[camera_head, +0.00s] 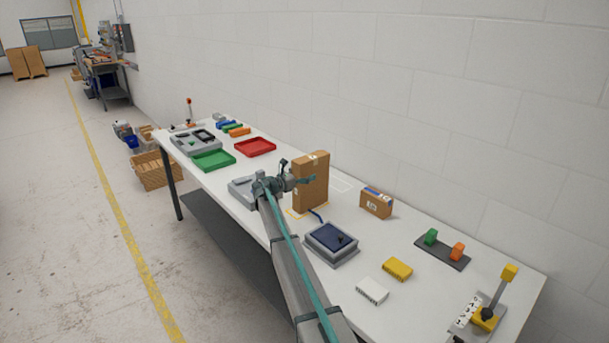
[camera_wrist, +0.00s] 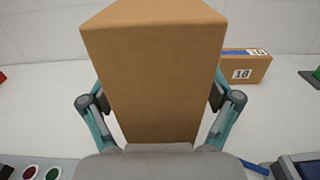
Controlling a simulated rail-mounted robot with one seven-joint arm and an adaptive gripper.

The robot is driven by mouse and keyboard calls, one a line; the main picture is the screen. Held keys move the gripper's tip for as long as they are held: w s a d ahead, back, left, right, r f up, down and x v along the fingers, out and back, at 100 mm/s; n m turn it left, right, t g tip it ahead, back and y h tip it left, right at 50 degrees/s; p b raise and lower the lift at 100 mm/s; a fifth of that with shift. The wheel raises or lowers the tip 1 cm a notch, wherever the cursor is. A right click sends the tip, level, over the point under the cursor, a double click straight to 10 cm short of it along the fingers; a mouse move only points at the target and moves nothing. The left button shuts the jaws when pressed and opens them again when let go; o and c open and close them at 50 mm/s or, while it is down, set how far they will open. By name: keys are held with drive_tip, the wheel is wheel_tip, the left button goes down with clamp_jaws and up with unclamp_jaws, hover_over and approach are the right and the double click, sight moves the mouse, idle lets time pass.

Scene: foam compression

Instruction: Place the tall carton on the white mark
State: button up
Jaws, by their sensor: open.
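The tall brown carton (camera_head: 313,184) stands upright on the white table, near an orange outline (camera_head: 291,213). A white outlined mark (camera_head: 343,184) lies on the table just behind it, towards the wall, partly hidden by the carton. My gripper (camera_head: 303,181) is at the carton's side. In the wrist view the carton (camera_wrist: 155,65) fills the middle. My open gripper (camera_wrist: 160,98) has one finger on each side of it; whether the pads touch it is unclear.
A small carton (camera_head: 376,202) marked 18 in the wrist view stands right of the tall one. A blue-topped grey device (camera_head: 331,243) sits in front, a grey button box (camera_head: 243,190) to the left. Red (camera_head: 255,147) and green (camera_head: 213,160) trays lie further left.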

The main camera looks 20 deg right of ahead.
drive_tip(key=shift+f, duration=0.1)
drive_tip(key=shift+a, duration=0.25)
drive_tip(key=b+v, duration=0.4)
drive_tip(key=v, duration=0.6)
drive_tip(key=shift+s, duration=0.15)
drive_tip(key=shift+a, duration=0.25)
